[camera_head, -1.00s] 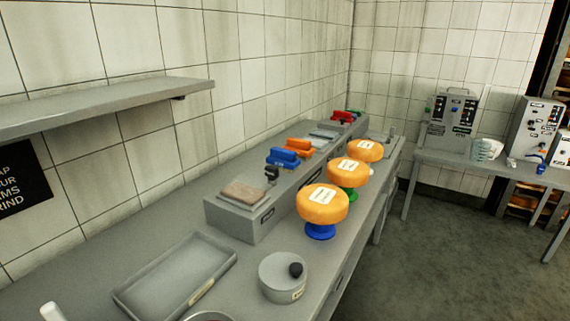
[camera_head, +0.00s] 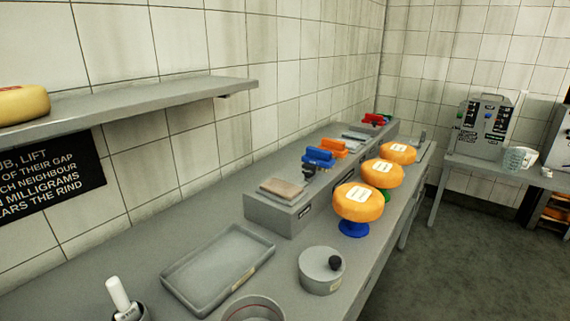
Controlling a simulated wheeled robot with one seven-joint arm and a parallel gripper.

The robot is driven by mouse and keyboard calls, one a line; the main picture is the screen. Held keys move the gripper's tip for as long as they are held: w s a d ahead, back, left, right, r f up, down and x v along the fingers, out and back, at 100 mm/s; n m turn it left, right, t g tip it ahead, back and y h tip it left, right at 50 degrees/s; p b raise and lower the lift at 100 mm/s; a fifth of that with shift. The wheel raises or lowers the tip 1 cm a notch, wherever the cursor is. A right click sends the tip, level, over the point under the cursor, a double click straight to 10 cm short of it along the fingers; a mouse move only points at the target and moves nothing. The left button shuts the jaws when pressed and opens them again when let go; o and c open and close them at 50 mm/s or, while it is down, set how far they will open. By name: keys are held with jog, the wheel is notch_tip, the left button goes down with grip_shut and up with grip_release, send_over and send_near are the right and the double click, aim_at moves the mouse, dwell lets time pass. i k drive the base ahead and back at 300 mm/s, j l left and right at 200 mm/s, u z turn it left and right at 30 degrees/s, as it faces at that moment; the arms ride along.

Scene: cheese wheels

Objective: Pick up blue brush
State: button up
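A blue brush (camera_head: 319,157) rests on the raised grey block (camera_head: 268,214) along the wall, in front of an orange brush (camera_head: 340,149). A red brush (camera_head: 375,119) lies at the block's far end. A small dark object (camera_head: 309,172) sits close below the blue brush; I cannot tell whether it is part of it. My gripper is not in view.
Cheese wheels on coloured stands, the nearest on a blue one (camera_head: 358,203), line the counter's right side. A wall shelf (camera_head: 130,108) juts out left. Floor at right is clear.

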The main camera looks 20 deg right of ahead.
aim_at(321, 158)
jog(key=i+l+u, duration=0.15)
jog(key=l+u, duration=0.25)
jog(key=i+l+u, duration=0.1)
jog(key=l+u, duration=0.3)
jog(key=j, duration=0.1)
